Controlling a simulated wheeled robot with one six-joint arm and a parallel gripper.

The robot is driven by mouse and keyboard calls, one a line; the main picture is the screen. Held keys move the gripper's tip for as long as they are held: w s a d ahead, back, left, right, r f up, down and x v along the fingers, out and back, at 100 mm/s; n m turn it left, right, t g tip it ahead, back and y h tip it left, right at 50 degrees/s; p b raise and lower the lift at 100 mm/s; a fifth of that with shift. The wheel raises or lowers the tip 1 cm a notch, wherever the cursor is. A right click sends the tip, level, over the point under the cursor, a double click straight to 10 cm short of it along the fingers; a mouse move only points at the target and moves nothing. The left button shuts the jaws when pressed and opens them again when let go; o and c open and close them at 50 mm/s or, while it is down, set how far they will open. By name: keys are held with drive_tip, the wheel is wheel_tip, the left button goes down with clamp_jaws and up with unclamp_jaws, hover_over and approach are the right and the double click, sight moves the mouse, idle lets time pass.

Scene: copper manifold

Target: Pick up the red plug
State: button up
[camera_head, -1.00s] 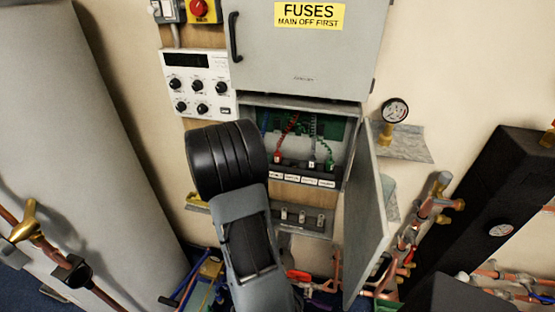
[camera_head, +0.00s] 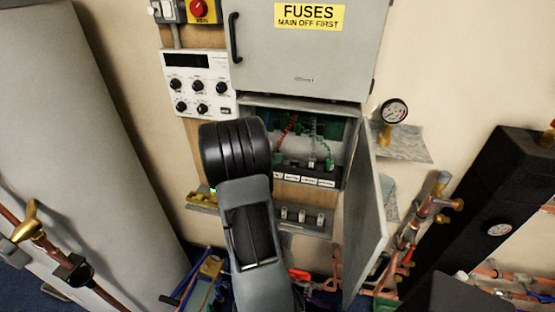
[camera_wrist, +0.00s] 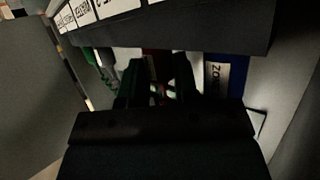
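The red plug (camera_wrist: 152,64) shows in the wrist view as a narrow dark red strip, under the lip of the labelled strip and between my fingers. My gripper (camera_wrist: 156,88) has two dark green fingers standing apart, one on each side of the red strip. I see no clear contact, and the shade hides much of the plug. In the head view my arm reaches up to the open fuse box, and the gripper is largely hidden behind my black wrist. A red wire (camera_head: 289,124) runs down inside the box. The red plug is not clear there.
A blue plug (camera_wrist: 226,76) is right of my fingers in the wrist view; a green plug (camera_wrist: 92,72) is to the left. The labelled strip (camera_head: 306,178) crosses the box front. The open grey door (camera_head: 366,215) bounds the right side. A lower shelf (camera_head: 302,228) holds switches.

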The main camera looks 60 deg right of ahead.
drive_tip(key=shift+c, duration=0.4)
drive_tip(key=shift+r, duration=0.6)
wheel_tip(320, 180, up, 2)
drive_tip(key=shift+a+r, duration=0.1)
drive_tip(key=shift+r, duration=0.1)
drive_tip(key=s+a+r, duration=0.8)
drive_tip(key=a+r, duration=0.1)
drive_tip(key=a, duration=0.2)
drive_tip(key=shift+a+r, duration=0.15)
drive_tip(key=shift+r, duration=0.05)
